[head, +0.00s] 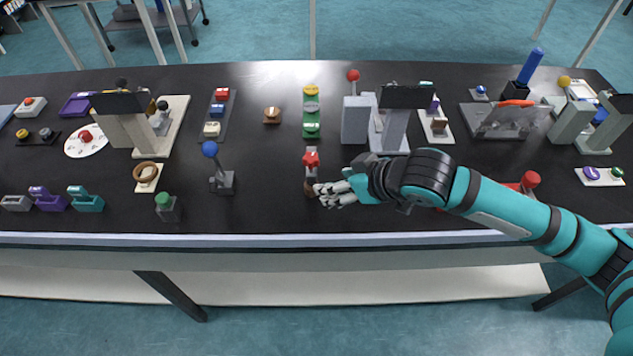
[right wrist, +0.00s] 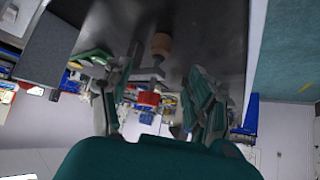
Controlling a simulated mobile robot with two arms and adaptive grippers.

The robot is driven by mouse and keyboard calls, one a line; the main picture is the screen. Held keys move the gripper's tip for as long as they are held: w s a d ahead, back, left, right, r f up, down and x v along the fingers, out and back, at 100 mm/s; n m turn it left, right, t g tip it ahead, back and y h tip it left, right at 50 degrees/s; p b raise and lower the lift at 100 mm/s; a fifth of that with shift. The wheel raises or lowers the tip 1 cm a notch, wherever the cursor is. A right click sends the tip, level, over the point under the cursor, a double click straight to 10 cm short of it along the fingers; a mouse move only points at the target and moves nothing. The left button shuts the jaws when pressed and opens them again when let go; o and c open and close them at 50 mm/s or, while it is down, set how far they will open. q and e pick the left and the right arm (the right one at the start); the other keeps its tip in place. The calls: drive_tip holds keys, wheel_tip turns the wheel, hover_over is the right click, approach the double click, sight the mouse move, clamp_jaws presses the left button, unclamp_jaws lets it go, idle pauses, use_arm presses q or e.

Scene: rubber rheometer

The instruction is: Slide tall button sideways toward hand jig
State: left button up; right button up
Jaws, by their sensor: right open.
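A small device with a red top (head: 311,159), a grey upright part and a brown round knob (head: 309,190) stands near the table's front, mid-table. My right gripper (head: 328,193) is just right of the knob, low over the table, open. A green-topped button (head: 166,205) stands at front left. I cannot tell which piece is the tall button or the hand jig. My left gripper is not in view.
A blue-ball lever (head: 222,178) stands left of the gripper. A grey block with a red-ball lever (head: 355,118) stands behind it.

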sight(314, 184)
drive_tip(key=x, duration=0.9)
drive_tip(key=shift+w+a+f, duration=0.2)
drive_tip(key=shift+a+f, duration=0.05)
drive_tip(key=shift+f, duration=0.05)
drive_tip(key=c, duration=1.2)
drive_tip(key=shift+d, duration=0.1)
drive_tip(key=shift+d, duration=0.1)
